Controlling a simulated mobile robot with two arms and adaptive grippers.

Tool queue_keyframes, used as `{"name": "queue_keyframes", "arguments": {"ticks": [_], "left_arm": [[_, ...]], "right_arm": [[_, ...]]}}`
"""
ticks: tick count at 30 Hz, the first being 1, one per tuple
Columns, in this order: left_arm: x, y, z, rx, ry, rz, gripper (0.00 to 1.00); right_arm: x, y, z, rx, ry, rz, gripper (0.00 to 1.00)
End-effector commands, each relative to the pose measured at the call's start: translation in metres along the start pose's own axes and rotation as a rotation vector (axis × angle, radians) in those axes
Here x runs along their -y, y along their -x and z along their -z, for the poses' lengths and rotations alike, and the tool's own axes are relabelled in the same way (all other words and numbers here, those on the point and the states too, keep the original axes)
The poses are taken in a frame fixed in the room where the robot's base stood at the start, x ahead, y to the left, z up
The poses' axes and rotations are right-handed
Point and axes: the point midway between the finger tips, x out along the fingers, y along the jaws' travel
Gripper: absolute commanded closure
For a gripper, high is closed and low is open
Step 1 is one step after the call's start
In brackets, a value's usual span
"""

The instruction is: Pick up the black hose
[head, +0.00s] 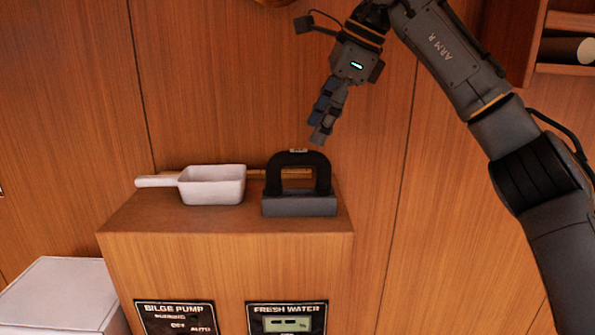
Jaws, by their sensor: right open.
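A thick black arch (276,172) stands on a grey block (300,205) on top of the wooden cabinet (225,262). It is the only thing here that could be the black hose; I cannot tell for certain that it is hose. A small pale mark shows on top of it. My right gripper (321,127) hangs from above, just up and to the right of the arch, fingers pointing down. It is open and holds nothing. The fingers overlap in this view. My left gripper is not in view.
A white scoop (212,186) lies left of the arch, with a thin tan rod partly hidden behind. Wood-panelled wall (230,80) stands close behind the cabinet. A white box (62,295) is at lower left, a shelf (565,69) at upper right.

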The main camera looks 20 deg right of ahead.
Motion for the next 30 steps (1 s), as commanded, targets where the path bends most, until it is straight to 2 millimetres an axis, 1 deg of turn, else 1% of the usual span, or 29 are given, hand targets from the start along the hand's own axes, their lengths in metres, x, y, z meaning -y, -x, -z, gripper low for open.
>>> {"name": "queue_keyframes", "arguments": {"ticks": [1, 3, 8, 11, 15, 18, 21, 27, 28, 29, 30], "left_arm": [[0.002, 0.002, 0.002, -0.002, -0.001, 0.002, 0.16], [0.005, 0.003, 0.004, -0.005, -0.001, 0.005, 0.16], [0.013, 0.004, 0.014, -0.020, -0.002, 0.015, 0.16], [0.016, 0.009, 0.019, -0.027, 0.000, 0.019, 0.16], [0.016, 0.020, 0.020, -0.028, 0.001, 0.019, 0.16], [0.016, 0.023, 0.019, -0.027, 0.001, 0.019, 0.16], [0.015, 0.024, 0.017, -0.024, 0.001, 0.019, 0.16], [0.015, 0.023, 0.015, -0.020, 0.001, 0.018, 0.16], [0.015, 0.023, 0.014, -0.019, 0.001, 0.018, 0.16], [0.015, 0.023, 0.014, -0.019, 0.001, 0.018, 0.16], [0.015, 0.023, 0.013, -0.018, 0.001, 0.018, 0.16]], "right_arm": [[0.000, -0.008, 0.000, -0.001, 0.000, -0.001, 0.48], [0.000, -0.017, 0.000, -0.001, -0.001, -0.002, 0.48], [0.000, -0.027, -0.001, 0.002, -0.001, 0.000, 0.48], [-0.003, -0.036, -0.002, 0.000, 0.000, -0.002, 0.48], [-0.009, -0.057, -0.006, 0.000, 0.000, -0.004, 0.48], [-0.008, -0.070, -0.005, 0.001, -0.001, -0.002, 0.48], [-0.008, -0.077, -0.005, 0.003, -0.001, 0.000, 0.48], [-0.008, -0.078, -0.005, 0.003, -0.001, 0.000, 0.48], [-0.008, -0.078, -0.005, 0.003, -0.001, 0.000, 0.50], [-0.008, -0.078, -0.005, 0.003, -0.001, 0.000, 0.56], [-0.008, -0.078, -0.005, 0.003, -0.001, 0.000, 0.64]]}}
